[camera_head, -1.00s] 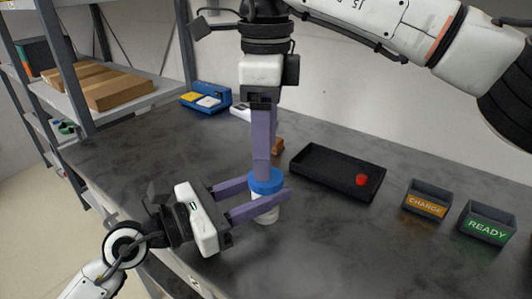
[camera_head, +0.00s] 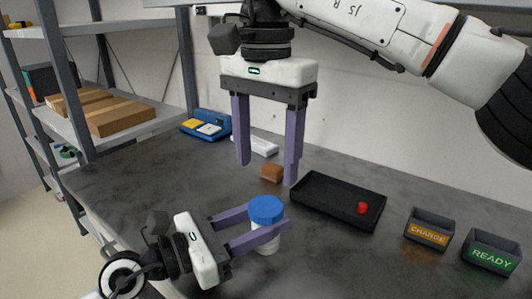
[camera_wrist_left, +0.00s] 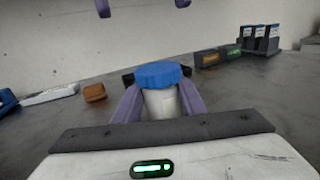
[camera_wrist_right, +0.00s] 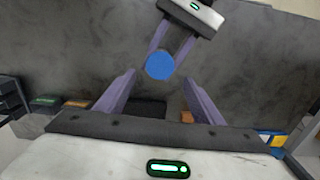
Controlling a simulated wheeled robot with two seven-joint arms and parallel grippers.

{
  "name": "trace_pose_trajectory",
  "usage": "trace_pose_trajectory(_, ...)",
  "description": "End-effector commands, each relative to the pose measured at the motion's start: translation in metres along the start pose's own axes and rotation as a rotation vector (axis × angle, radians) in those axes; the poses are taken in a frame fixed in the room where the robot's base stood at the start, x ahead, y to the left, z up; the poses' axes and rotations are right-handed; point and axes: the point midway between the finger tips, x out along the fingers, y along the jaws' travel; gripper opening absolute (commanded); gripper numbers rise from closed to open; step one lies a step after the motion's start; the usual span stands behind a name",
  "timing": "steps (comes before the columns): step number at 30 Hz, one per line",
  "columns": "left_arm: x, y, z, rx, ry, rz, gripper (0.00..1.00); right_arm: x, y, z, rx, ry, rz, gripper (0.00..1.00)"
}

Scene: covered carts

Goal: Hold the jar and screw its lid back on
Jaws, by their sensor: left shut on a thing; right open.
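The white jar (camera_head: 265,243) stands upright near the front of the dark table, with the blue lid (camera_head: 266,209) seated on its top. Whether the lid is fully tight cannot be told. My left gripper (camera_head: 270,228) is shut around the jar just below the lid; the left wrist view shows the jar (camera_wrist_left: 161,103) between its fingers under the lid (camera_wrist_left: 159,73). My right gripper (camera_head: 267,172) is open and empty, pointing down above and behind the jar. In the right wrist view the lid (camera_wrist_right: 159,66) shows beyond the open fingers, touching neither.
A black tray (camera_head: 325,208) with a red item (camera_head: 362,208) lies right of the jar. Bins marked CHARGE (camera_head: 429,230) and READY (camera_head: 491,251) stand farther right. A brown block (camera_head: 272,173), a white device (camera_head: 255,146) and a blue box (camera_head: 207,125) are behind.

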Motion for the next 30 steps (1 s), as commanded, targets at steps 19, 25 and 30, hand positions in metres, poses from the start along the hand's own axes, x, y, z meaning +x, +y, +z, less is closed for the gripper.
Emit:
trace_pose_trajectory(19,0.000,0.000,0.001,0.000,-0.001,0.000,0.00,0.022,0.000,0.000,-0.033,-0.001,0.002,0.62)
trace_pose_trajectory(25,0.000,0.000,0.001,0.000,-0.001,0.000,0.00,0.053,0.001,0.000,-0.033,-0.001,0.002,0.62)
trace_pose_trajectory(30,0.000,0.000,0.001,0.000,-0.001,0.000,0.00,0.072,0.000,0.000,-0.030,-0.001,0.001,0.62)
